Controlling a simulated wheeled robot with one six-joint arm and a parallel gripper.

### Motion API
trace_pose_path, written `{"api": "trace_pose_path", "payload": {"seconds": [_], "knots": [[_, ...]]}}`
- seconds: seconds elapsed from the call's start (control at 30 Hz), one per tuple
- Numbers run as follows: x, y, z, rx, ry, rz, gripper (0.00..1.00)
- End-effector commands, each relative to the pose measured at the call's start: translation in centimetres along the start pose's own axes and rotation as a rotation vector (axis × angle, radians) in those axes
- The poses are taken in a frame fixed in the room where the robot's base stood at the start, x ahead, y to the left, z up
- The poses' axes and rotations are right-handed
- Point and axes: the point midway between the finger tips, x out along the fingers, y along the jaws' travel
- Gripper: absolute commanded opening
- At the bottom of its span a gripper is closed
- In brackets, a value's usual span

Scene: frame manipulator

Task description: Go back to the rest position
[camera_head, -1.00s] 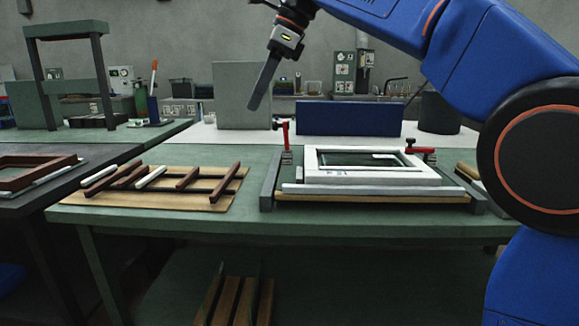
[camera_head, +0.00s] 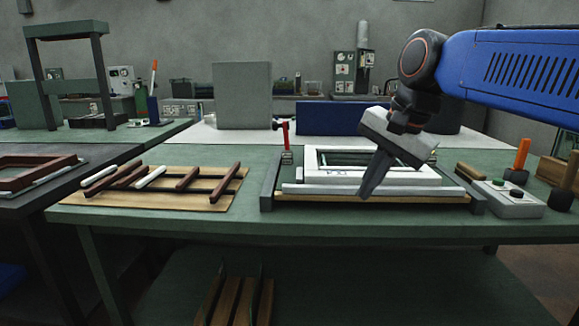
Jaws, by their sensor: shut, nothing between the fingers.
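My gripper (camera_head: 368,192) hangs from my blue arm at the right, with its dark fingers together and pointing down and a little left. Nothing shows between them. In the picture it lies in front of the white frame (camera_head: 310,162), covering part of the frame's right side. I cannot tell whether the fingertips touch anything. The white frame lies flat in a jig with grey side rails (camera_head: 270,183). A red clamp (camera_head: 286,138) stands at the jig's back left; the right one is mostly hidden behind my gripper.
Brown and white strips (camera_head: 185,180) lie on a board at the left of the green bench (camera_head: 250,227). A control box with buttons (camera_head: 508,199) and an orange-handled tool (camera_head: 521,155) are at the right. A blue panel (camera_head: 330,118) and grey block (camera_head: 242,95) stand behind.

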Motion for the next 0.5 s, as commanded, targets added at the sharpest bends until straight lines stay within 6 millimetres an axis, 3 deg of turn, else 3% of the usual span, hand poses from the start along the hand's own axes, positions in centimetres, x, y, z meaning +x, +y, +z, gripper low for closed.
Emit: {"api": "trace_pose_path", "payload": {"seconds": [0.03,0.1,0.5], "knots": [[0.7,2.5,0.1,-0.048,0.021,0.005,0.00],[1.9,5.5,0.2,-0.129,0.050,0.016,0.00],[10.2,22.2,2.6,-0.597,0.174,0.128,0.00]]}}
